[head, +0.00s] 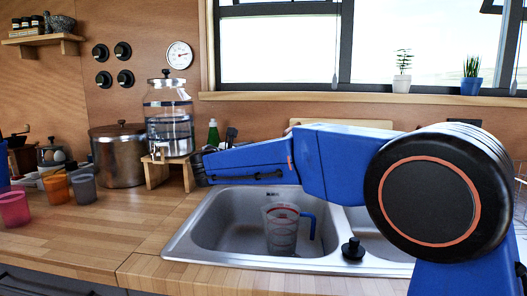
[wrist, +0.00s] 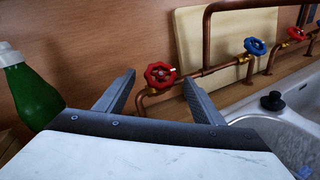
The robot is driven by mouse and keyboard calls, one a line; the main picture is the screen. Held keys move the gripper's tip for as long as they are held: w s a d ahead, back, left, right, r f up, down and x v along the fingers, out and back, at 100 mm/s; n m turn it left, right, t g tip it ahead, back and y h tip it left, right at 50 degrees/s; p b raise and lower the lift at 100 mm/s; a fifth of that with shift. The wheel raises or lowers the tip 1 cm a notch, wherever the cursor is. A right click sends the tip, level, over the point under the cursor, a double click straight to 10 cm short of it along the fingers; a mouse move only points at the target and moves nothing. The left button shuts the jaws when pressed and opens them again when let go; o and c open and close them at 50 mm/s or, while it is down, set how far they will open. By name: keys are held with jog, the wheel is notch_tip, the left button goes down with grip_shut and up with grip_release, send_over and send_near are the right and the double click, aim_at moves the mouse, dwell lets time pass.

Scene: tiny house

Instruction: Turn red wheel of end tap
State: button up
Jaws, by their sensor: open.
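In the wrist view, a red wheel (wrist: 160,75) sits at the near end of the copper tap pipes on the wooden wall. A blue wheel (wrist: 255,46) and another red wheel (wrist: 296,33) are further right along the pipes. My gripper (wrist: 160,88) is open, with the end red wheel showing between its two fingers and beyond them. I cannot tell whether either finger touches it. In the head view my blue arm reaches left over the sink, and the taps are hidden behind it.
A green bottle (wrist: 32,95) stands left of my gripper. The sink (head: 225,215) holds a measuring jug (head: 282,228); a black stopper (head: 352,249) is on its divider. A glass dispenser (head: 168,118) stands on a wooden stand (head: 157,172). A cream board (wrist: 215,55) leans behind the pipes.

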jog(key=v, duration=1.3)
jog(key=shift+s, duration=0.25)
jog(key=shift+a, duration=0.1)
dwell(0.7)
